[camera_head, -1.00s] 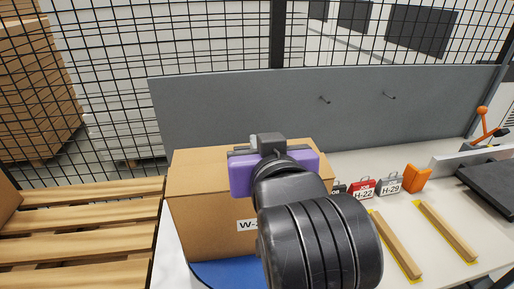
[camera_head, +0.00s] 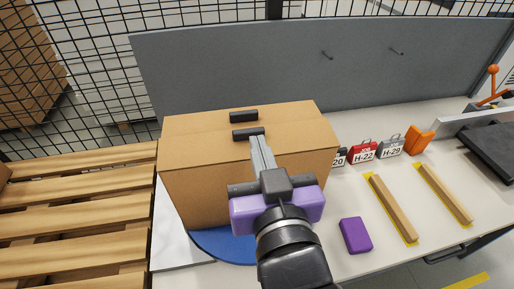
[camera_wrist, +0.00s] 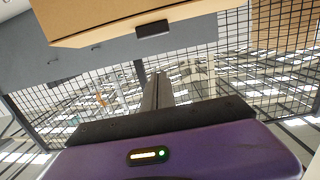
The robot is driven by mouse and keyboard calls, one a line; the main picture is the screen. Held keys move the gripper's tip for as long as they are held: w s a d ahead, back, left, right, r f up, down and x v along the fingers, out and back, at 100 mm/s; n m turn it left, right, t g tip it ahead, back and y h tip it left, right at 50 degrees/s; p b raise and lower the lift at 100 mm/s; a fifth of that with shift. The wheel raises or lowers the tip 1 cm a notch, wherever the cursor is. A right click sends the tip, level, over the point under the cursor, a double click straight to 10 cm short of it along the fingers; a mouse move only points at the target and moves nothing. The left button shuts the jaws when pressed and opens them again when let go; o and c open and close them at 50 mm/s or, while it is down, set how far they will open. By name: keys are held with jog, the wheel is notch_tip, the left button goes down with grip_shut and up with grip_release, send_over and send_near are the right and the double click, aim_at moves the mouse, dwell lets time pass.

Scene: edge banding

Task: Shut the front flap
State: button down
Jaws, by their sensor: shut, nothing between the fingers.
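The cardboard box (camera_head: 205,190) stands upright on a blue round plate (camera_head: 212,243). Its front flap (camera_head: 205,148) looks folded down nearly flat over the top; I cannot tell whether a small gap is left. Two black tabs sit on the top, a rear one (camera_head: 243,117) and a front one (camera_head: 248,134). My gripper (camera_head: 257,143) is shut and empty, in front of the box, its fingers reaching up to just by the front tab. Contact is unclear. In the wrist view the fingers (camera_wrist: 157,90) point away below the box edge (camera_wrist: 110,22) and a black tab (camera_wrist: 152,29).
A purple block (camera_head: 356,235) lies right of my gripper. Two wooden strips (camera_head: 393,207), a red H-22 case (camera_head: 362,152), a grey H-29 case (camera_head: 391,147) and an orange item (camera_head: 420,139) are further right. A grey panel (camera_head: 230,70) stands behind, a wooden pallet (camera_head: 75,215) left.

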jog(key=shift+w+a+f+b, duration=0.15)
jog(key=shift+w+b, duration=0.25)
jog(key=shift+b, duration=0.85)
jog(key=shift+w+a+f+b, duration=0.1)
jog(key=shift+w+f+b, duration=0.2)
jog(key=shift+b, duration=0.95)
jog(key=shift+w+r+b, duration=0.1)
jog(key=shift+w+b, duration=0.1)
jog(key=shift+b, duration=0.8)
jog(key=p, duration=0.2)
send_over(248, 131)
jog(key=s, duration=0.3)
jog(key=shift+w+d, duration=0.2)
jog(key=shift+d, duration=0.15)
notch_tip(248, 131, down, 3)
jog(key=shift+w+r, duration=0.1)
jog(key=shift+r, duration=0.05)
jog(key=shift+w+f, duration=0.1)
jog(key=shift+f, duration=0.65)
jog(key=shift+w+p, duration=0.1)
jog(key=shift+p, duration=0.3)
jog(key=shift+w+a+f+g+p, duration=0.1)
jog(key=shift+w+f+g+p, duration=0.15)
jog(key=shift+g+p, duration=0.45)
jog(key=shift+w+f, duration=0.1)
jog(key=shift+f, duration=0.4)
